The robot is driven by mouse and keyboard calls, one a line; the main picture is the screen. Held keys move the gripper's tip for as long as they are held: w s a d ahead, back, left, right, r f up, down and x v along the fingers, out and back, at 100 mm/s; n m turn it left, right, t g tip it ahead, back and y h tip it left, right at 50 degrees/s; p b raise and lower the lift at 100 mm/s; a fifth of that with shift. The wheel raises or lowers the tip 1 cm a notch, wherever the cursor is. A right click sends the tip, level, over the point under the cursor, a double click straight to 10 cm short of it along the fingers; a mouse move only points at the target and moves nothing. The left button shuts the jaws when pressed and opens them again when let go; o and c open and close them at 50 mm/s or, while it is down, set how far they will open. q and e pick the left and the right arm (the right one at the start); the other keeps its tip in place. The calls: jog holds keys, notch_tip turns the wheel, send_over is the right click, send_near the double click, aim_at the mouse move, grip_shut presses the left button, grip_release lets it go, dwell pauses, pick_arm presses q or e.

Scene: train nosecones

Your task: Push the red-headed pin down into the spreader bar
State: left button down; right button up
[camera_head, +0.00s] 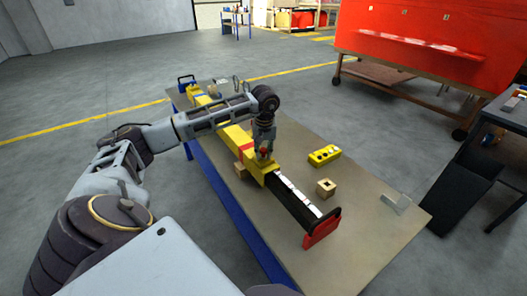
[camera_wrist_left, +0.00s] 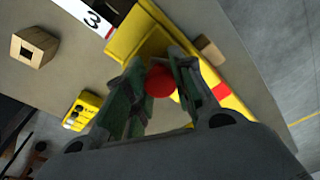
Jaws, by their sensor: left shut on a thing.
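The yellow spreader bar (camera_head: 236,137) lies along the table, with a black end section (camera_head: 295,203) toward the near right. The red-headed pin (camera_head: 264,152) stands at the bar's yellow part, next to the black section. My left gripper (camera_head: 264,148) reaches down over it. In the left wrist view the red head (camera_wrist_left: 160,81) sits between the fingers of my left gripper (camera_wrist_left: 158,75), which are shut on it. The pin's shank is hidden, so I cannot tell how deep it sits. The yellow bar (camera_wrist_left: 140,35) shows just behind the head. My right gripper is not in view.
A yellow control box (camera_head: 324,155) and a wooden block with a hole (camera_head: 326,188) lie right of the bar on the table (camera_head: 365,220). A grey bracket (camera_head: 397,203) lies near the right edge. A red cart (camera_head: 430,45) stands beyond.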

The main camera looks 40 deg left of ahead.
pick_arm(q)
jog(key=c, duration=1.1)
grip_release()
jog(key=shift+r, duration=0.15)
jog(key=r, duration=0.7)
jog(key=s+d+r, duration=0.1)
jog(key=r, duration=0.3)
jog(key=shift+r, duration=0.3)
